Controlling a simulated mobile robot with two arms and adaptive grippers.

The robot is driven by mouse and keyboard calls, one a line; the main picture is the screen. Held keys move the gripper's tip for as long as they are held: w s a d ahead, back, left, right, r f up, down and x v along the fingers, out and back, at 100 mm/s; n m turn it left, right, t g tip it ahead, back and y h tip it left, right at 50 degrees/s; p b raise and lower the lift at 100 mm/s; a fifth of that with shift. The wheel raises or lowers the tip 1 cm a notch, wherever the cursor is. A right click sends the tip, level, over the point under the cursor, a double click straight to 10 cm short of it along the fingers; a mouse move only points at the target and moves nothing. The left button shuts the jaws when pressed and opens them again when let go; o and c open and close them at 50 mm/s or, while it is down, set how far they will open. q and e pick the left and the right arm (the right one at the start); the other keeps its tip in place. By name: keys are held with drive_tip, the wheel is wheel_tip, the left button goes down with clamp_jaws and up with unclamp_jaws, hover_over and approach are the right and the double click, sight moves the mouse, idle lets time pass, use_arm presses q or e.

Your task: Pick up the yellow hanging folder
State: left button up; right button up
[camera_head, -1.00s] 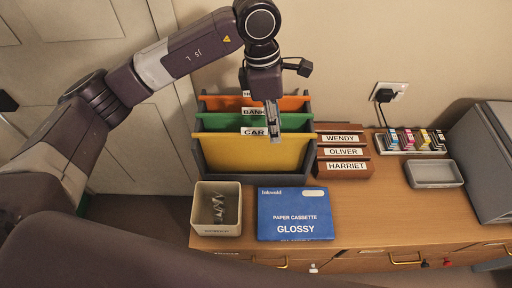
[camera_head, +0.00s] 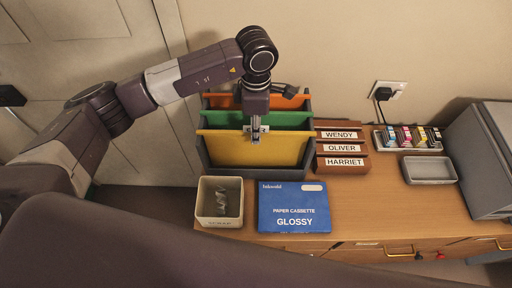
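The yellow hanging folder (camera_head: 254,152) is the front one in a dark grey file holder (camera_head: 208,168) on the desk. A green folder (camera_head: 286,120) and an orange folder (camera_head: 220,101) hang behind it. My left gripper (camera_head: 256,133) points down at the middle of the yellow folder's top edge, over its white label tab, which it mostly covers. Its fingers look close to the edge or at it. I cannot tell whether they are shut on it. The folder sits in the holder. My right gripper is not in view.
Wooden stamp racks (camera_head: 342,162) labelled WENDY, OLIVER and HARRIET stand right of the holder. A scrap bin (camera_head: 207,210) and a blue paper box (camera_head: 294,207) lie in front. Further right are ink cartridges (camera_head: 408,138), a grey tray (camera_head: 430,170) and a grey machine (camera_head: 480,165).

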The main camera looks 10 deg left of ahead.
use_arm(q)
drive_tip(key=shift+c, duration=0.3)
clamp_jaws()
idle(0.3)
drive_tip(key=shift+w+r, duration=0.1)
drive_tip(key=shift+r, duration=0.4)
wheel_tip(320, 180, up, 27)
drive_tip(key=b, duration=0.5)
